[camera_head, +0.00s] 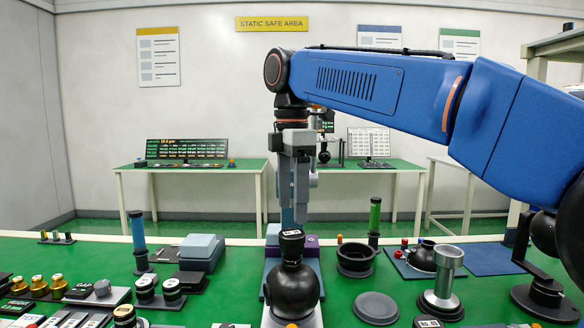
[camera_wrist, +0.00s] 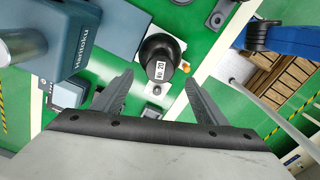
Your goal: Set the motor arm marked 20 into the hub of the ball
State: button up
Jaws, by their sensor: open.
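My gripper (camera_head: 296,208) hangs pointing down above and behind the ball. In the wrist view my gripper (camera_wrist: 159,80) is open, with fingers apart on either side of the marked part. The hub opening is hidden.
A blue-grey housing (camera_wrist: 75,32) with a cylinder stands left of the marked part. Small parts crowd the left side.

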aim_at(292, 233)
notch_tip(292, 233, up, 7)
dwell(0.3)
jog(key=shift+s, duration=0.1)
